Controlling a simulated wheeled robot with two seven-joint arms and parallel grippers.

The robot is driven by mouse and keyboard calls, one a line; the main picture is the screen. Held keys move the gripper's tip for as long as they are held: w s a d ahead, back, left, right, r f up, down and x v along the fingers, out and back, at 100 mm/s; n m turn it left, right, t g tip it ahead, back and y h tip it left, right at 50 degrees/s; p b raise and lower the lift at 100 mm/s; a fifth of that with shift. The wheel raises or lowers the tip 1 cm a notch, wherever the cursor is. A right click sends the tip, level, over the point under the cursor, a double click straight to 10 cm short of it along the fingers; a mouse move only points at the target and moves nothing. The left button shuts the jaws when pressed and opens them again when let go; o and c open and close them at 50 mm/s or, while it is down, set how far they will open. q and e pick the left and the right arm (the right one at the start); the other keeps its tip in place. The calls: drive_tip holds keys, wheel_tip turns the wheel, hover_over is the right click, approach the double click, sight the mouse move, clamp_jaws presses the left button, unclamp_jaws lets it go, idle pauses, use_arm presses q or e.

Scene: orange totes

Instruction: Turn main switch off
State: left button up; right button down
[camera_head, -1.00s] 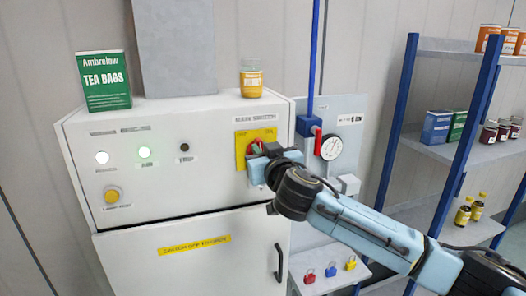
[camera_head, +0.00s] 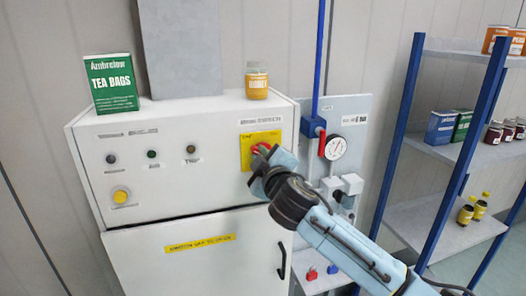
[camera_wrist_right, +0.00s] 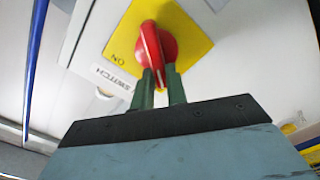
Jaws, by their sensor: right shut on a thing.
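The main switch is a red rotary knob (camera_head: 259,149) on a yellow plate (camera_head: 247,137), at the right of the white cabinet's front panel. In the right wrist view the red knob (camera_wrist_right: 152,40) stands on the yellow plate (camera_wrist_right: 192,30), with "ON" and "SWITCH" lettering beside it. My right gripper (camera_head: 262,166) is at the knob; in the wrist view its two green fingers (camera_wrist_right: 161,82) are shut on the knob's handle. Its arm covers part of the plate in the head view. My left gripper is not in view.
A tea box (camera_head: 110,85) and a jar (camera_head: 257,82) stand on the cabinet top. A red-handled valve (camera_head: 322,143) and gauge (camera_head: 335,147) are close to the right of the switch. Small padlocks (camera_head: 312,273) sit below. A blue shelf rack (camera_head: 445,150) stands further right.

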drive_tip(key=shift+a+f+n, duration=0.1)
drive_tip(key=shift+f+n, duration=0.1)
drive_tip(key=shift+n, duration=1.05)
drive_tip(key=shift+a+f+n, duration=0.1)
drive_tip(key=shift+f+n, duration=0.1)
drive_tip(key=shift+n, duration=1)
drive_tip(key=shift+f+n, duration=0.2)
drive_tip(key=shift+n, duration=1.05)
drive_tip(key=c, duration=1.4)
unclamp_jaws()
drive_tip(key=b+v, duration=0.2)
drive_tip(key=v, duration=1.1)
drive_tip(key=shift+s, duration=0.25)
drive_tip(key=shift+d, duration=0.1)
